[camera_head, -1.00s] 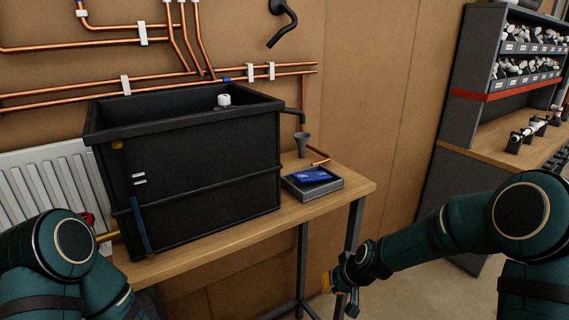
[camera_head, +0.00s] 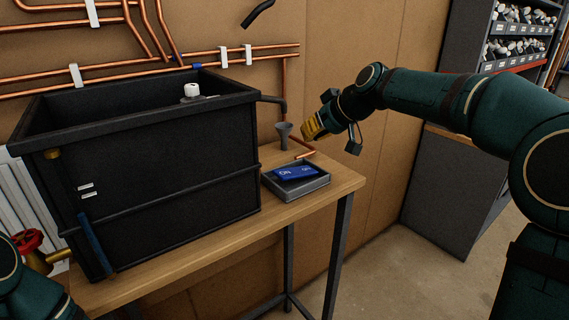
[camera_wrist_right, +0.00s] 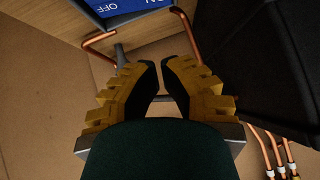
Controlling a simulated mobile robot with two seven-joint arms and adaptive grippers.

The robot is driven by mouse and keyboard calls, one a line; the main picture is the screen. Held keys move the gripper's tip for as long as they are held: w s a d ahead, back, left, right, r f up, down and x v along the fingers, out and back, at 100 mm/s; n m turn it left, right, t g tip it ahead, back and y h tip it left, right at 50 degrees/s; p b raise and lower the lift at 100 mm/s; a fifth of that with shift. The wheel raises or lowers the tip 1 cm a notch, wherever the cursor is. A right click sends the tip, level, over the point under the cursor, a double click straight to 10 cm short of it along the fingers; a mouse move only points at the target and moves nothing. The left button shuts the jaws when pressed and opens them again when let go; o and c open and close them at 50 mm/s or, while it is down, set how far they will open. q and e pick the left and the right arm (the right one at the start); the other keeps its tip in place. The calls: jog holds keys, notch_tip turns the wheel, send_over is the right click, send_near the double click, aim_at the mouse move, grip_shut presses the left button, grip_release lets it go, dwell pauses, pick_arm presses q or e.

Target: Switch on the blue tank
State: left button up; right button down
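A black open-topped tank (camera_head: 160,150) stands on the wooden bench, with a blue strip (camera_head: 95,245) on its front. A blue switch plate (camera_head: 295,172) marked "ON" sits in a grey tray (camera_head: 300,190) to the tank's right. In the right wrist view the blue plate (camera_wrist_right: 125,8) shows at the top edge, cut off, with "OFF" and "ON" lettering. My right gripper (camera_head: 309,129) is above and slightly right of the tray, apart from the plate. In the wrist view its yellow-and-black fingers (camera_wrist_right: 160,66) nearly meet, with nothing between them. My left gripper is not visible.
A grey funnel (camera_head: 283,131) and a copper pipe end (camera_head: 304,155) stand close behind the tray. A red valve handle (camera_head: 27,241) is at the tank's left. Copper pipes (camera_head: 140,70) run along the wall. Shelves with bins (camera_head: 520,45) stand at right.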

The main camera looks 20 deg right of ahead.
send_over(282, 172)
jog(key=d, duration=0.2)
notch_tip(282, 172, down, 8)
jog(key=shift+w+r, duration=0.15)
jog(key=shift+r, duration=0.1)
jog(key=shift+s+a+f+b, duration=0.1)
jog(key=shift+f+b, duration=0.15)
jog(key=shift+f, duration=0.35)
jog(key=shift+s+a+f+b, duration=0.1)
jog(key=shift+f+b, duration=0.1)
jog(key=shift+f, duration=0.35)
jog(key=shift+a+f, duration=0.1)
jog(key=shift+f, duration=0.5)
jog(key=shift+s, duration=0.1)
jog(key=shift+s+a+f+n+t+h, duration=0.1)
jog(key=shift+a+f+n+t+h, duration=0.2)
jog(key=shift+h, duration=0.3)
jog(key=shift+s+a+f+n+t+h, duration=0.1)
jog(key=shift+a+f+n+h, duration=0.1)
jog(key=shift+a+n+h, duration=0.3)
jog(key=shift+d+f+h, duration=0.15)
jog(key=shift+f+h, duration=0.1)
jog(key=shift+h, duration=0.05)
jog(key=shift+f+b, duration=0.2)
jog(key=shift+b, duration=0.15)
